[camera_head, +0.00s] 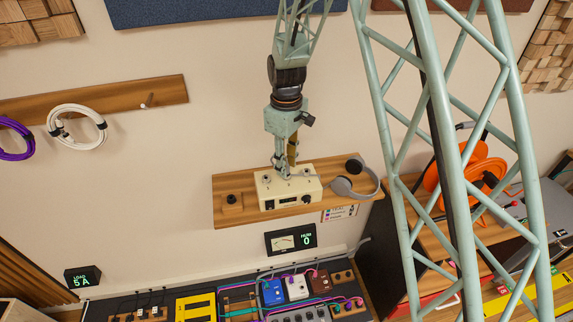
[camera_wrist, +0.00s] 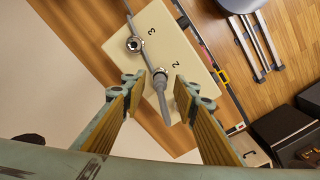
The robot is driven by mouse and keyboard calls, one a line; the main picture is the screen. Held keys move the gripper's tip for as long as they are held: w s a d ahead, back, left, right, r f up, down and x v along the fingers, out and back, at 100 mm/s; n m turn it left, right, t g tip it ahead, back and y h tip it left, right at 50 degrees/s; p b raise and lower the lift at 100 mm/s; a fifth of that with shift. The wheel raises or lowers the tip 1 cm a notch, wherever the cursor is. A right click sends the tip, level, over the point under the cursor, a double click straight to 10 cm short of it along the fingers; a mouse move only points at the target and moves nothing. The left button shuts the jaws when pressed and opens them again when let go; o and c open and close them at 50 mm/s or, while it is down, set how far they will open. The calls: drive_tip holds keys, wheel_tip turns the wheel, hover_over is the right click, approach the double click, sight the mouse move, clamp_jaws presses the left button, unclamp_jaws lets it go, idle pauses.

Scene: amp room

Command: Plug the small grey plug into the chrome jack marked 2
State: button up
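The cream box (camera_head: 289,189) sits on the wooden wall shelf; its top, marked 3 and 2, also shows in the wrist view (camera_wrist: 182,40). The chrome jack marked 3 (camera_wrist: 134,44) is empty. The small grey plug (camera_wrist: 163,100) lies over the spot beside the 2, covering most of the jack there; I cannot tell whether it is seated. Its grey cable (camera_wrist: 143,58) runs up past jack 3. My gripper (camera_wrist: 160,86) is open, one finger on each side of the plug with gaps visible. In the head view my gripper (camera_head: 281,168) is above the box.
A small dark fitting (camera_head: 232,199) is on the shelf (camera_head: 225,215) at left. Below are a meter panel (camera_head: 291,239) and a pedalboard with several pedals and cables. Bare wall lies left of the shelf.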

drive_tip(key=shift+r, duration=0.1)
wheel_tip(320, 180, up, 12)
idle(1.0)
idle(0.5)
idle(0.5)
drive_tip(key=s+d+r+m+t+b, duration=0.1)
drive_tip(key=s+d+r+m+b, duration=0.15)
drive_tip(key=s+d+r, duration=0.35)
drive_tip(key=s+d+r+m+b, duration=0.1)
drive_tip(key=s+d+r+b, duration=0.2)
drive_tip(key=s, duration=0.5)
drive_tip(key=s+d+r+m+t+b, duration=0.1)
drive_tip(key=s+d+r+m+b, duration=0.1)
drive_tip(key=s+d+r+b, duration=0.25)
drive_tip(key=s+d+f+m+b, duration=0.2)
drive_tip(key=s, duration=0.7)
drive_tip(key=s+d+f+m+t+b, duration=0.1)
drive_tip(key=s+d+f+m+b, duration=0.1)
drive_tip(key=s, duration=0.7)
drive_tip(key=s+d+f+m+t+b, duration=0.1)
drive_tip(key=s+d+f+m+b, duration=0.1)
drive_tip(key=s, duration=0.7)
drive_tip(key=shift+d+f+b, duration=0.6)
drive_tip(key=shift+d+b, duration=0.1)
drive_tip(key=shift+b, duration=0.1)
